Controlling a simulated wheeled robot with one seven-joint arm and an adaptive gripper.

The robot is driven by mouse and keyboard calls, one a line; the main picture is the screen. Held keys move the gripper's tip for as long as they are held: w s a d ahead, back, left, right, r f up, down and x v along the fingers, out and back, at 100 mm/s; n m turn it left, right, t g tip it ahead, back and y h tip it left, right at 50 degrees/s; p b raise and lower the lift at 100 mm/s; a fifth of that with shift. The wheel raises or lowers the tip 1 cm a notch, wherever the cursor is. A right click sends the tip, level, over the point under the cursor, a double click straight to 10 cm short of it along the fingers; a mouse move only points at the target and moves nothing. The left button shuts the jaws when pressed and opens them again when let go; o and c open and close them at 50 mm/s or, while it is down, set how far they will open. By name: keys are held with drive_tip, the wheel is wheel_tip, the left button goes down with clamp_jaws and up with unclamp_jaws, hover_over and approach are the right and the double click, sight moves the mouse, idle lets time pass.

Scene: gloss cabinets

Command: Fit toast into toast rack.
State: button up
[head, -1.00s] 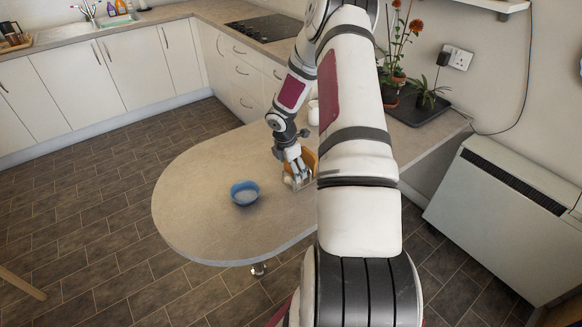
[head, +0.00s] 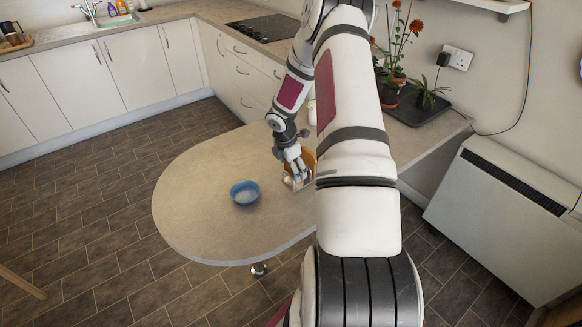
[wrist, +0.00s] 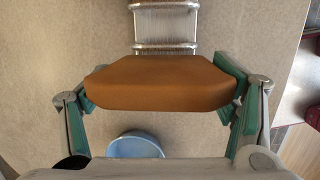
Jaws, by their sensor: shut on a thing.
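The toast (wrist: 163,82) is a brown-orange slice, seen from its edge in the wrist view. My gripper (wrist: 160,90) is shut on it, with green pads at its left and right ends. The toast rack (wrist: 166,28) is a narrow metal wire frame at the top middle of the wrist view. The toast hides the rack's near part, so I cannot tell whether the toast touches it. In the head view my gripper (head: 294,172) is low over the table's right part. The orange toast (head: 309,157) shows partly behind it. The rack is mostly hidden there.
A blue bowl (head: 245,193) stands on the rounded table (head: 205,190) left of my gripper; it also shows in the wrist view (wrist: 136,145). Potted plants on a black tray (head: 420,108) stand at the back right. The table's left part is clear.

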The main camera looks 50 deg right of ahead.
sight(291, 173)
drive_tip(key=shift+a+b+x, duration=0.15)
drive_tip(key=shift+b+x, duration=0.1)
drive_tip(key=shift+x, duration=0.5)
drive_tip(key=shift+a+b+x, duration=0.15)
drive_tip(key=shift+b+x, duration=0.1)
drive_tip(key=shift+x, duration=0.5)
drive_tip(key=o, duration=1)
drive_tip(key=shift+f, duration=0.1)
drive_tip(key=shift+o, duration=0.2)
drive_tip(key=v, duration=1.2)
